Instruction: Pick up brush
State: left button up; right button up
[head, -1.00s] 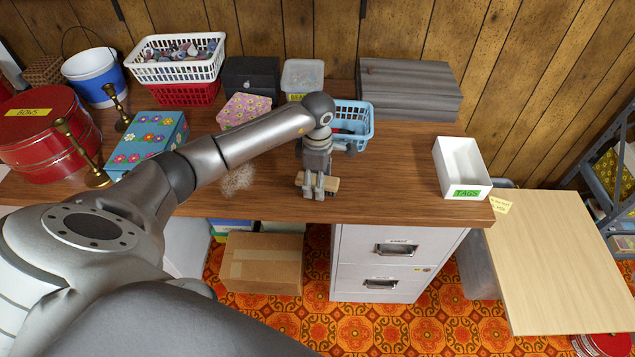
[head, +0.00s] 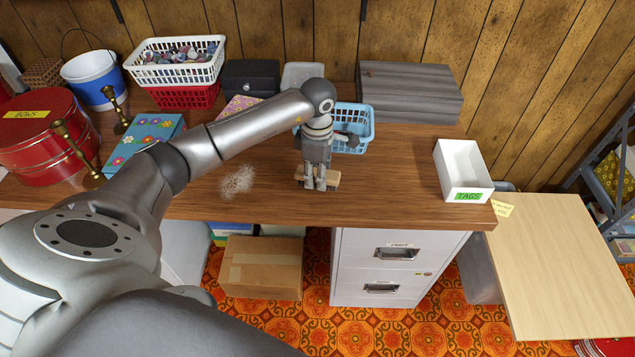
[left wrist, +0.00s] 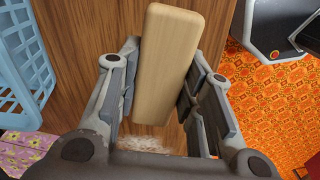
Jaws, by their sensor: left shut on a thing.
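The brush (head: 333,178) shows as a pale wooden block near the front edge of the wooden desk. My left gripper (head: 317,183) points down over it and is shut on it, with a finger on either side. In the left wrist view, the wooden top of the brush (left wrist: 162,65) lies between the fingers of the left gripper (left wrist: 160,95). Its bristles are hidden. I cannot tell how far it is above the desk. My right gripper is out of view.
A patch of pale fuzz (head: 237,181) lies on the desk (head: 400,180) left of the gripper. A blue basket (head: 358,122) stands close behind it. A white tags box (head: 462,168) is at the right. The desk between gripper and box is clear.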

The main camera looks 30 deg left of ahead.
pick_arm(q)
jog(key=s+d+r+b, duration=0.2)
jog(key=s+d+r, duration=0.7)
jog(key=s, duration=0.1)
jog(key=shift+s+r, duration=0.25)
jog(key=shift+r, duration=0.05)
jog(key=shift+d, duration=0.1)
